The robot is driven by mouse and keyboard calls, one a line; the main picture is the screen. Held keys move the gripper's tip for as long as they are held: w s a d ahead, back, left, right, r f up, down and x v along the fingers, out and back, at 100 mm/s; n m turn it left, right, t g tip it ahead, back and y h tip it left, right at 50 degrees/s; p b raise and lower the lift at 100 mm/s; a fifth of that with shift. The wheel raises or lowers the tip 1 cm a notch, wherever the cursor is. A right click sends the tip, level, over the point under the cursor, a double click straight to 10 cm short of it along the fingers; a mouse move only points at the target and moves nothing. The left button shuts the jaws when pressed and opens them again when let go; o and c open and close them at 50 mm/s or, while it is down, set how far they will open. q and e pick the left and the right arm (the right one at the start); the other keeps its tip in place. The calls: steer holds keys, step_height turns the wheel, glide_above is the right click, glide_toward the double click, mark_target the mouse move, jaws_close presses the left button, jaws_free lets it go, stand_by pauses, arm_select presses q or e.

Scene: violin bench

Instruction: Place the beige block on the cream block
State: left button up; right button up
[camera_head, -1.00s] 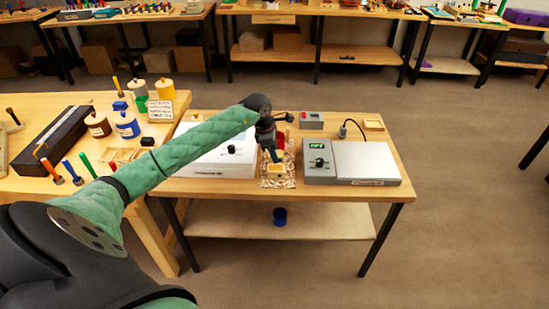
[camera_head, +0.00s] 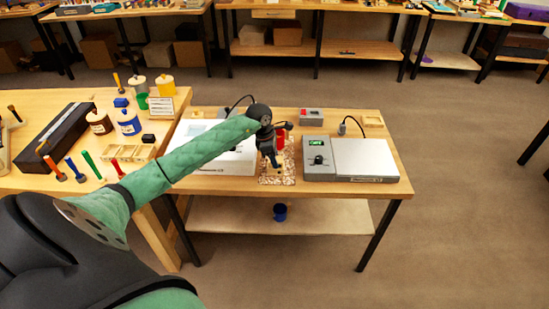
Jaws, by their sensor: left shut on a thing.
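My left gripper (camera_head: 275,163) points down over the mottled mat (camera_head: 283,182) in the middle of the small bench. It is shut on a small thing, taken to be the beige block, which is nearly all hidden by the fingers. I cannot make out the cream block apart from it. At this size I cannot tell whether the held block touches anything below. My right gripper is not in view.
A white device (camera_head: 215,160) stands left of the mat and a grey device with a green display (camera_head: 318,144) right of it. A red cup (camera_head: 281,140) is close behind the gripper. A small wooden tray (camera_head: 372,121) lies at the back right. A blue cup (camera_head: 280,211) is on the lower shelf.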

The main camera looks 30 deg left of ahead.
arm_select(q)
steer(key=o, duration=1)
steer(key=shift+c, duration=0.2)
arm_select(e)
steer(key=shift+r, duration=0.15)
arm_select(q)
steer(key=shift+r, duration=0.15)
steer(key=shift+a+r, duration=0.1)
steer(key=shift+r, duration=0.5)
steer(key=b+v, duration=0.3)
steer(key=v, duration=0.7)
steer(key=shift+r+b, duration=0.35)
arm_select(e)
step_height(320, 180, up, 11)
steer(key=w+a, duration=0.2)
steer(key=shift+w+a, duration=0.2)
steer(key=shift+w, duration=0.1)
